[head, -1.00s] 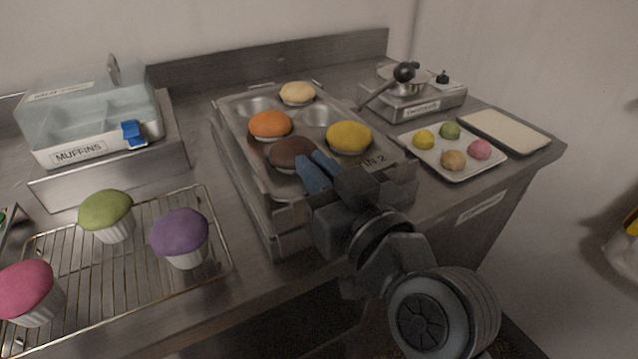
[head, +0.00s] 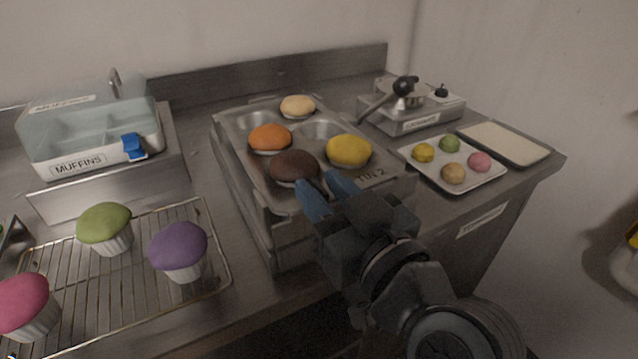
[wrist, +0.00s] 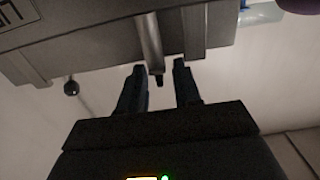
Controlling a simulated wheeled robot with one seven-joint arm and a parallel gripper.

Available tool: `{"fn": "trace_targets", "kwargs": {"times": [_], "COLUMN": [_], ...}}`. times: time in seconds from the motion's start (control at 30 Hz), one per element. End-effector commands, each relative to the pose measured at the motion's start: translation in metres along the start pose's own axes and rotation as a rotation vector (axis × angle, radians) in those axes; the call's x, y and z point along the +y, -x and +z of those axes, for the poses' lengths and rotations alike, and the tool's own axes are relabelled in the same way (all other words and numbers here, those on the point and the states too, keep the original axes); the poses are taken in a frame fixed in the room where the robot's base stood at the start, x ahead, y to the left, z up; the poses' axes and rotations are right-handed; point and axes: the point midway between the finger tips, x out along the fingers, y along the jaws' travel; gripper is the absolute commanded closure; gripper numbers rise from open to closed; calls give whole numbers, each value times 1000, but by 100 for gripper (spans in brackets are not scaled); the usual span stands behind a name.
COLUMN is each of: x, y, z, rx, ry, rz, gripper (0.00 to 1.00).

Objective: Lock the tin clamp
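The muffin tin (head: 232,147) is a grey metal tray marked TIN 2, on a metal stand at the middle of the counter. It holds orange, brown, yellow and cream muffin tops. My gripper (head: 325,184) has blue fingertips at the tin's front edge, beside the brown muffin. In the wrist view my gripper (wrist: 159,72) is open, its fingers apart. A narrow metal bar (wrist: 150,42) with a dark tip, perhaps the clamp lever, hangs on the tin's front, its tip appearing between the fingers. I cannot tell if they touch, or the clamp's state.
A wire rack (head: 100,290) with green, purple and pink muffins is at left. A clear-lidded MUFFINS box (head: 90,135) with a blue latch stands behind it.

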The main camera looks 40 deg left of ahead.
Motion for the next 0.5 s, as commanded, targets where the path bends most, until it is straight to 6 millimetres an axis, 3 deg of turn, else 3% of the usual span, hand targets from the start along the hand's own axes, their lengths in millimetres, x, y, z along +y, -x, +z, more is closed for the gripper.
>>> {"fn": "trace_targets", "kwargs": {"times": [0.3,0.5], "x": [1,0], "y": [50,60], "z": [2,0], "rx": [0,0], "ry": [0,1], "rz": [3,1], "gripper": [67,67]}}
